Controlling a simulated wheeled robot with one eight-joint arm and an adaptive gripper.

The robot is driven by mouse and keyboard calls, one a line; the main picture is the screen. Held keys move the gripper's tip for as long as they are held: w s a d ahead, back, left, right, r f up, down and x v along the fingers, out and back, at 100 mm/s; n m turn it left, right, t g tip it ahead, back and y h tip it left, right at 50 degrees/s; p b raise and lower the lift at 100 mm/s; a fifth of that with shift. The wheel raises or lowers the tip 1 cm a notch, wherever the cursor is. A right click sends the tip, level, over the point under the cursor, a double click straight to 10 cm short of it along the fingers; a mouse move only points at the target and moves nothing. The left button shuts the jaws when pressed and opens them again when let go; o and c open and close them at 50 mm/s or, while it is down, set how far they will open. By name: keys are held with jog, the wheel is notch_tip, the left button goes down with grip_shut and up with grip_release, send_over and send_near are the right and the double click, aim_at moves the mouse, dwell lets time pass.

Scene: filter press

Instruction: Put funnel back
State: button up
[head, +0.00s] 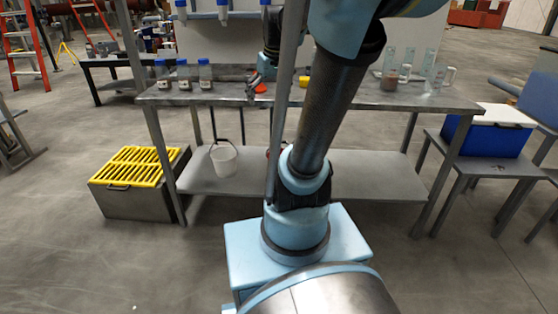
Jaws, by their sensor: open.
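A small orange-red piece (261,88), possibly the funnel, sits on the metal workbench (225,99), partly hidden by my arm parts. Its exact shape is too small to tell. My gripper (251,90) is dark and reaches down close to the left of this piece. It is open, and nothing shows held in it. Whether the fingers touch the piece cannot be told.
Several blue-capped bottles (183,75) stand at the bench's left. Clear beakers and cylinders (389,80) stand at its right. A yellow-grated bin (130,167) and a blue cooler (490,133) flank the bench.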

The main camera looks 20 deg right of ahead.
jog(key=s+f+m+h, duration=0.1)
jog(key=s+f+m, duration=0.1)
jog(key=s+f, duration=1.2)
jog(key=s, duration=0.4)
jog(key=shift+a+f+m+g, duration=0.15)
jog(key=shift+f+m+g, duration=0.15)
jog(key=shift+g, duration=0.1)
